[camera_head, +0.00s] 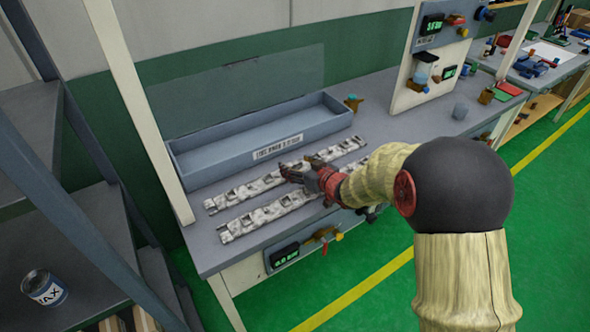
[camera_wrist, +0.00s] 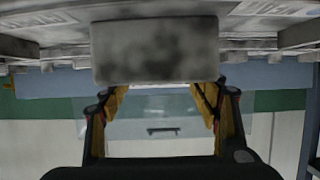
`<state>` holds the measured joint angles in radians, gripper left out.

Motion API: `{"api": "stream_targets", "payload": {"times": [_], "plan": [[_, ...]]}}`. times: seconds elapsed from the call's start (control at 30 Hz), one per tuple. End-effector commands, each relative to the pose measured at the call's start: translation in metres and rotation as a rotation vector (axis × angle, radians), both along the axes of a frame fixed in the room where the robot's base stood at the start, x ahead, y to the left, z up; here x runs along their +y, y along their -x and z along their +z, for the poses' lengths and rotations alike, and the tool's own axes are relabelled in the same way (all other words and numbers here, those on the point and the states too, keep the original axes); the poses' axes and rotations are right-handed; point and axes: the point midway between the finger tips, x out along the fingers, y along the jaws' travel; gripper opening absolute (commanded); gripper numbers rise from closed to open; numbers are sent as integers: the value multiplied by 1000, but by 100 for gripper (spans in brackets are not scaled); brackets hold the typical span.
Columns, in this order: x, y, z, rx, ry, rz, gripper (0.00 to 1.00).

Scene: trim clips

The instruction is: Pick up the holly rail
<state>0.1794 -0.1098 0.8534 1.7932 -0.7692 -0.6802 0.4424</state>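Two long, mottled grey-white rails with raised clips lie side by side on the grey bench: a back rail (camera_head: 250,188) and a front rail (camera_head: 268,212). No marking tells which is the holly rail. My gripper (camera_head: 287,171) is over the middle of the rails, its tips at the back rail. In the wrist view, the two fingers of my gripper (camera_wrist: 160,95) stand apart. A grey block (camera_wrist: 155,50), apparently part of a rail, hides the tips. Whether they touch it cannot be told. Both rails appear to rest on the bench.
A long blue-grey bin (camera_head: 215,158) with a white label stands behind the rails. A post and dark shelving stand at left, with a can (camera_head: 45,288). Green floor is open at right.

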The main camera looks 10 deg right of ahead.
Motion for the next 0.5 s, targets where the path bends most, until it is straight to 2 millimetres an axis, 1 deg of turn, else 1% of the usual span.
{"api": "stream_targets", "payload": {"times": [0.07, 0.5], "plan": [[0, 0, 0, 0, 0, 0, 55], [0, 0, 0, 0, 0, 0, 30]]}}
